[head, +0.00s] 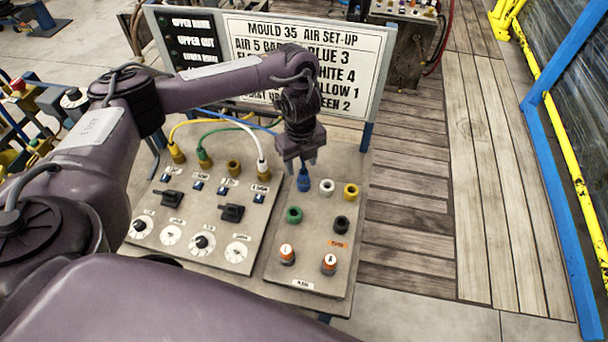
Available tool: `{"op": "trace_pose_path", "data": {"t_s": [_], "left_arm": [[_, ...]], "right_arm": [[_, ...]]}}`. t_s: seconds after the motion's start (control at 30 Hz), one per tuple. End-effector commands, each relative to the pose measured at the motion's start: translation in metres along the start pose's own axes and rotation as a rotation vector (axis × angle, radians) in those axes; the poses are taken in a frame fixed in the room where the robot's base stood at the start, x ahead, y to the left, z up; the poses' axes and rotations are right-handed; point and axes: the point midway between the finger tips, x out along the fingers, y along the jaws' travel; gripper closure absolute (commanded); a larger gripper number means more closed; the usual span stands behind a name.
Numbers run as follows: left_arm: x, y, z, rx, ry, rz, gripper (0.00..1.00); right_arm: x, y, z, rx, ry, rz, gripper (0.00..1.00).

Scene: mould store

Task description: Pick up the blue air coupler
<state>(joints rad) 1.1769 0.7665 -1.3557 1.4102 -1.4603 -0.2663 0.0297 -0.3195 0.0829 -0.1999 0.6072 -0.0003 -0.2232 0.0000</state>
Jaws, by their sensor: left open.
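The blue air coupler (303,181) stands upright on the right-hand grey panel (318,222), towards its back left. My left gripper (302,164) points down directly above it, open, with one finger to each side of the coupler's top. The gripper hides the top of the coupler, and I cannot tell whether the fingers touch it. A blue hose (235,120) runs behind my left arm towards the gripper; its end is hidden. My right gripper is not in view.
A sign board (350,50) rises behind. Wooden decking (420,200) at right is clear.

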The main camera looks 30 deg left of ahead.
Motion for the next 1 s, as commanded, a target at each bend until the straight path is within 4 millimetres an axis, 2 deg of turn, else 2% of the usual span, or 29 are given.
{"op": "trace_pose_path", "data": {"t_s": [0.1, 0.33, 0.47, 0.6, 0.8, 0.97, 1.0], "left_arm": [[0.019, -0.001, -0.005, -0.002, 0.005, 0.004, 0.51], [0.043, -0.002, -0.004, -0.001, 0.001, 0.002, 0.51], [0.045, -0.003, -0.004, 0.0, 0.0, 0.0, 0.51], [0.045, -0.003, -0.004, 0.0, 0.0, 0.0, 0.51], [0.045, -0.002, -0.004, 0.0, 0.0, 0.0, 0.78], [0.045, -0.002, -0.004, 0.0, 0.0, 0.0, 0.99], [0.044, -0.003, -0.004, -0.001, 0.0, 0.0, 1.0]], "right_arm": [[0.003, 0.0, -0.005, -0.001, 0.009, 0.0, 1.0], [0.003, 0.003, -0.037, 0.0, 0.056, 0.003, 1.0], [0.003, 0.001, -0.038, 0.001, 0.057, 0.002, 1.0], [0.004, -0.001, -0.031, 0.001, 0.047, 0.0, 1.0], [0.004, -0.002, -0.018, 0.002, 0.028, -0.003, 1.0], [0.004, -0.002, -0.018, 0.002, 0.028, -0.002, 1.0], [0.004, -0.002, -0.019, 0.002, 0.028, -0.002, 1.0]]}}
